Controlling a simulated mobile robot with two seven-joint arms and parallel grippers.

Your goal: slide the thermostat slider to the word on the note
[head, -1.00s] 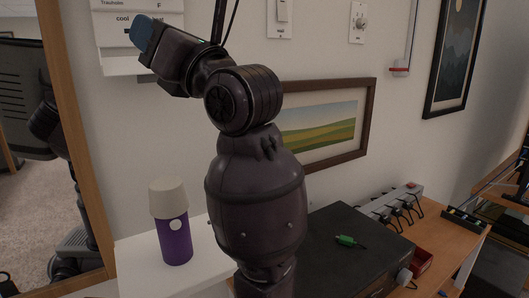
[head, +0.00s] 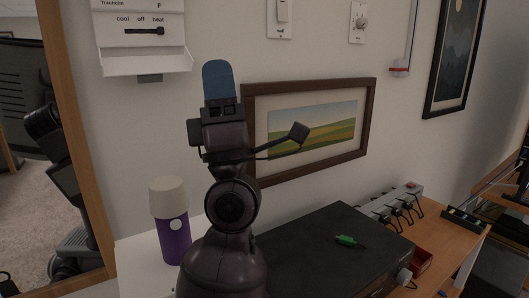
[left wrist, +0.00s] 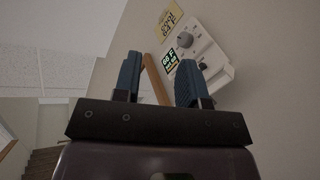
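The white thermostat (head: 140,14) is on the wall at upper left, cut off by the top edge, with its lower flap (head: 146,64) folded out. Its dark slider knob (head: 159,31) stands at the right end of the slot, under "heat"; "cool" and "off" are to its left. My left gripper (head: 220,82) points up, below and right of the thermostat, clear of it. In the left wrist view its two blue fingers (left wrist: 158,82) are apart, with nothing between them. Beyond them is a yellow note (left wrist: 170,20), its tilted writing seeming to include "cool". My right gripper is not in view.
A purple bottle with a pale cap (head: 172,240) stands on a white surface below the thermostat. A framed landscape (head: 310,130) hangs behind my left arm. A black case (head: 325,262) and a power strip (head: 400,203) lie at right.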

